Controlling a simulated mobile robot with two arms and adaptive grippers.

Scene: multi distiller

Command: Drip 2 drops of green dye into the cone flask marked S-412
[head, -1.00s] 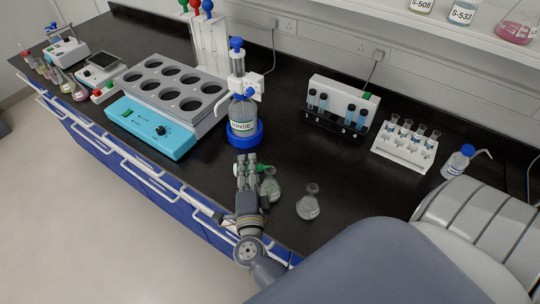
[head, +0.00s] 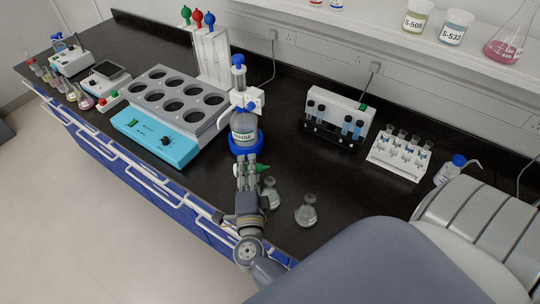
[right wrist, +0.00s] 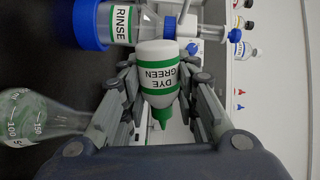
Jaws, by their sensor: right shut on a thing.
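My right gripper (head: 250,172) is shut on a white dye bottle with a green band and "DYE GREEN" label (right wrist: 158,75). The bottle's green nozzle (right wrist: 162,117) points sideways, to the right in the head view; the bottle lies roughly on its side. Two small cone flasks stand on the bench: one (head: 272,193) just right of the gripper, the other (head: 306,212) further right. A clear flask with volume marks (right wrist: 40,118) shows beside the gripper in the right wrist view. I cannot read S-412 on either flask. My left gripper is not in view.
A RINSE bottle in a blue-based stand (head: 243,128) is just beyond the gripper. A heating block with round wells (head: 172,105) is to the left. A vial rack (head: 338,110), tube rack (head: 395,160) and wash bottle (head: 448,170) stand right. Dark bench lies clear between them.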

